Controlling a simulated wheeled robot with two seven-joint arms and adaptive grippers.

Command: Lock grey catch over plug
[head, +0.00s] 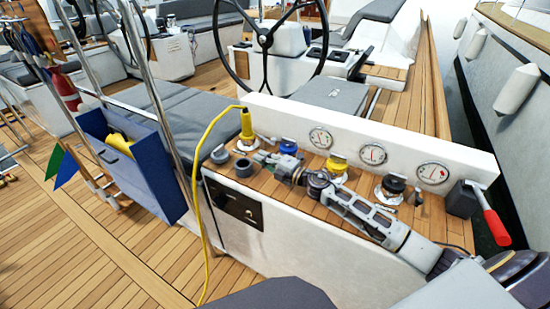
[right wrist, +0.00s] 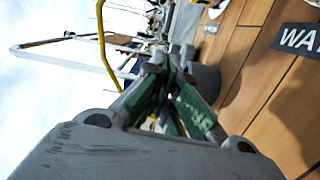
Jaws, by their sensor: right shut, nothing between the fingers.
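The yellow plug (head: 246,124) stands upright at the left end of the wooden console top, its cable looping down past the console front. A grey fitting (head: 247,145) shows at the plug's foot; I cannot make out a catch on it or its position. My right gripper (head: 259,156) is shut and empty just in front of and right of the plug's foot. In the right wrist view its green-padded fingers (right wrist: 172,68) come together near a grey cylinder, and the yellow cable (right wrist: 102,42) shows beyond. My left gripper is out of view.
A dark grey cylinder (head: 243,168) stands just left of my right gripper. Blue (head: 288,146), yellow (head: 336,164) and black (head: 394,184) caps line the console behind my arm. Gauges sit on the white panel (head: 290,110) behind. A red-handled lever (head: 490,215) stands at right.

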